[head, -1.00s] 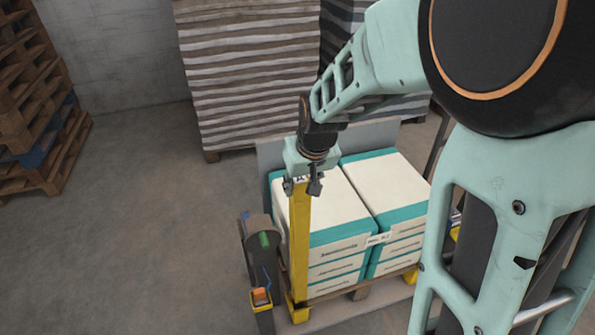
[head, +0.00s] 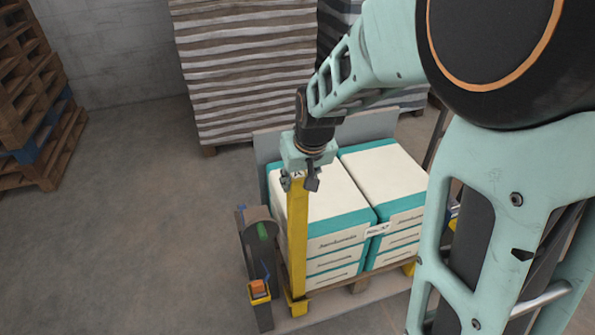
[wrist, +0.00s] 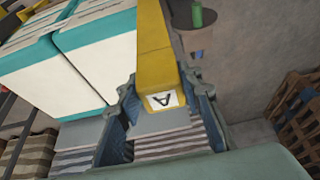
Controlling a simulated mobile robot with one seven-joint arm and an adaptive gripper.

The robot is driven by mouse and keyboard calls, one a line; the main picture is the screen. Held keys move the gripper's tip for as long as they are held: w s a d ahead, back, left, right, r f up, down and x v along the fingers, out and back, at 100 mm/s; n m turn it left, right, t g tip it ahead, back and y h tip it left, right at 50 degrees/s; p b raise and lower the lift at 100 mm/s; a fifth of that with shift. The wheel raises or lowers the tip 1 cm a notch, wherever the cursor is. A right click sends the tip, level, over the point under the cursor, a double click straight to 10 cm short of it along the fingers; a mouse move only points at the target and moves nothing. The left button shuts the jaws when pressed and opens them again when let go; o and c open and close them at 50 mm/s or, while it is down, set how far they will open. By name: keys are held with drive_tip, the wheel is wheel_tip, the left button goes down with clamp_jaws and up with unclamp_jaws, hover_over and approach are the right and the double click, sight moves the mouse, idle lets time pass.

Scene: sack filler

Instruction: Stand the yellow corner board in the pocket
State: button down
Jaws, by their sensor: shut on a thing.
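The yellow corner board (head: 298,240) stands about upright at the front left corner of the stacked sacks. My gripper (head: 300,184) is shut on its top end. A yellow pocket (head: 297,307) is at the pallet's front left corner, and the board's lower end is at it. I cannot tell whether that end is inside the pocket or just above it. In the wrist view the board (wrist: 154,50) runs away between my gripper's fingers (wrist: 165,88), with a white label marked A on its end.
White and teal sacks (head: 330,205) are stacked on a wooden pallet (head: 350,288) right beside the board. A dark post (head: 255,270) with an orange-topped box stands close on its left. A grey panel (head: 262,150) is behind the sacks. Open floor (head: 130,240) lies to the left.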

sight(298, 194)
drive_tip(key=shift+f+b, duration=0.35)
drive_tip(key=shift+f, duration=0.45)
drive_tip(key=shift+f+b, duration=1.5)
drive_tip(key=shift+f, duration=0.05)
drive_tip(key=shift+f+b, duration=3.45)
drive_tip(key=shift+f, duration=0.75)
drive_tip(key=shift+f+b, duration=1.05)
drive_tip(key=shift+f, duration=0.1)
drive_tip(key=c, duration=1.3)
unclamp_jaws()
